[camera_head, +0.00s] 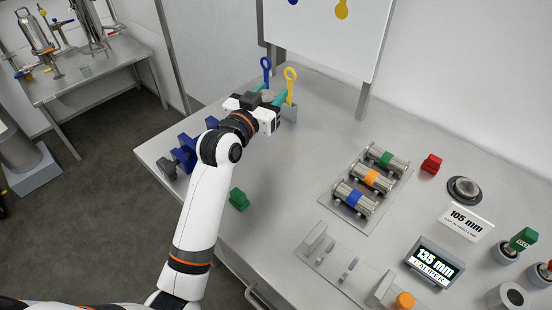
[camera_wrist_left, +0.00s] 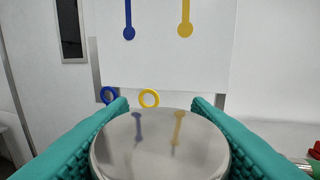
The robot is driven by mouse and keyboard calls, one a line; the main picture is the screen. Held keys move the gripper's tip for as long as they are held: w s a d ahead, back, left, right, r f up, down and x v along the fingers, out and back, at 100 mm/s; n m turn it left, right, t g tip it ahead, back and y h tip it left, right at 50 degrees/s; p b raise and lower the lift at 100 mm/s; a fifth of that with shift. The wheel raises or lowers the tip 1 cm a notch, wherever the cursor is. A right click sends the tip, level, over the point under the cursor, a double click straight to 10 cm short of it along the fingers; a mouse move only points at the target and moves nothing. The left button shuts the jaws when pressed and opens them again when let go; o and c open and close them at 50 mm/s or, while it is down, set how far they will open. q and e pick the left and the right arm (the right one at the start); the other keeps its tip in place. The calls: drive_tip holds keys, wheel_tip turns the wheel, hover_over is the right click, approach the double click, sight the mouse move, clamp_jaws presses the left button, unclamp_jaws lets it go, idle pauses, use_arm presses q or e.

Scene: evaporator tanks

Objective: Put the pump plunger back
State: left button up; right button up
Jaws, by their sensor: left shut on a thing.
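My left gripper (camera_head: 266,98) is over the back left of the table, its teal fingers pointing away toward the wall board. It is shut on a round, shiny metal piece. In the left wrist view the metal piece (camera_wrist_left: 160,152) fills the space between the two teal fingers (camera_wrist_left: 160,105), its smooth face mirroring the board. I cannot tell from its face alone whether it is the pump plunger. Three metal cylinders with green (camera_head: 386,158), orange (camera_head: 371,177) and blue (camera_head: 354,198) bands lie on a plate at the middle right. My right gripper is not in view.
Ring-ended blue (camera_head: 266,70) and yellow (camera_head: 290,82) tools stand just beyond the gripper. Blue parts (camera_head: 187,150) and a green block (camera_head: 238,199) lie near my arm. A red block (camera_head: 431,164), a 105 mm sign (camera_head: 466,222) and a 135 mm caliper display (camera_head: 435,264) stand at right. The centre is bare.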

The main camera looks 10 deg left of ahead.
use_arm(q)
drive_tip(key=shift+m+h, duration=0.3)
drive_tip(key=shift+h, duration=0.1)
drive_tip(key=shift+s+d+f, duration=0.1)
drive_tip(key=shift+d+f, duration=0.45)
drive_tip(key=shift+f, duration=1.1)
drive_tip(key=shift+s+d+f, duration=0.15)
drive_tip(key=shift+d+f, duration=0.4)
drive_tip(key=shift+f, duration=1.15)
drive_tip(key=shift+s+d+f, duration=0.1)
drive_tip(key=shift+d+f, duration=0.45)
drive_tip(key=shift+f, duration=1.1)
drive_tip(key=shift+f, duration=0.15)
drive_tip(key=o, duration=1.3)
drive_tip(key=shift+f, duration=0.1)
drive_tip(key=v, duration=0.4)
drive_tip(key=b+v, duration=0.1)
drive_tip(key=v, duration=0.7)
drive_tip(key=shift+r, duration=0.4)
